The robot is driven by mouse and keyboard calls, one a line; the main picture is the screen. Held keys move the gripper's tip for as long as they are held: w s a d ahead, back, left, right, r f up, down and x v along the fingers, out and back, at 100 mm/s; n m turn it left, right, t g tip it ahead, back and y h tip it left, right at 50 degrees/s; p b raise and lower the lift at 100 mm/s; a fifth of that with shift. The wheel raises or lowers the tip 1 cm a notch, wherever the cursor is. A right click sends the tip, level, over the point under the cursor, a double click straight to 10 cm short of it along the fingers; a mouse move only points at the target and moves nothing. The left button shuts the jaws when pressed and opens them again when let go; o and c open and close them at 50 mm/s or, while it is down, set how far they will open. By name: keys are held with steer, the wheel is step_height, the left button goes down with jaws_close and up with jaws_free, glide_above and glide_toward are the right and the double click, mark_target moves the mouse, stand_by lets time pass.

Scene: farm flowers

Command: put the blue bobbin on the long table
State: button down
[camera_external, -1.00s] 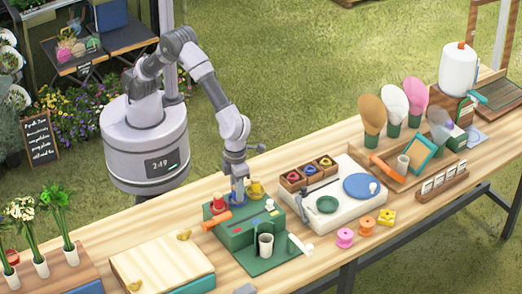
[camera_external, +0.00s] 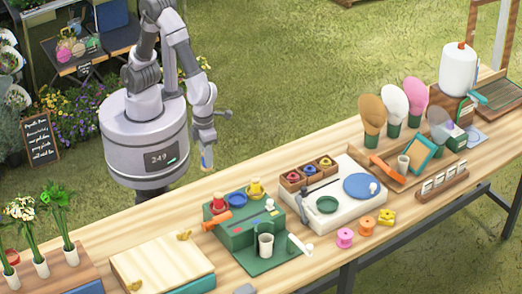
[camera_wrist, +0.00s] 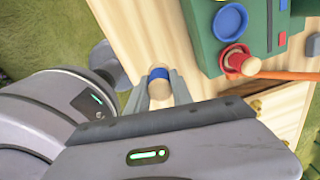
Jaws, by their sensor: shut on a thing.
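The blue bobbin (camera_wrist: 159,73), a blue band with pale wood-coloured ends, sits between the fingertips of my gripper (camera_wrist: 158,86) in the wrist view. My gripper is shut on it. In the external view my gripper (camera_external: 206,164) hangs beside my body, near the back edge of the long table (camera_external: 118,238); the bobbin is a tiny, partly hidden spot there. The green stand (camera_external: 238,236) on the table holds an empty-looking blue cup (camera_external: 236,199) between red and yellow ones. The bobbin's height above the table is hard to tell.
A wooden box (camera_external: 160,262) with a pale lid lies left of the green stand. Bare wood shows behind the stand and box.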

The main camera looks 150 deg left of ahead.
steer(key=shift+s, duration=0.5)
steer(key=s+a+f, duration=0.3)
steer(key=a+f, duration=0.1)
steer(key=a, duration=0.7)
steer(key=s+a+f, duration=0.4)
steer(key=a, duration=0.7)
steer(key=w+a, duration=0.3)
steer(key=w+a+f+b, duration=0.1)
steer(key=w+a, duration=0.3)
steer(key=w+a+f+b, duration=0.1)
steer(key=w+a, duration=0.2)
steer(key=w, duration=0.1)
steer(key=shift+a+f, duration=0.15)
steer(key=shift+a, duration=0.25)
steer(key=shift+w+a+f, duration=0.15)
steer(key=shift+a+f, duration=0.05)
steer(key=shift+f, duration=0.05)
steer(key=shift+f+b, duration=0.7)
steer(key=shift+f, duration=0.75)
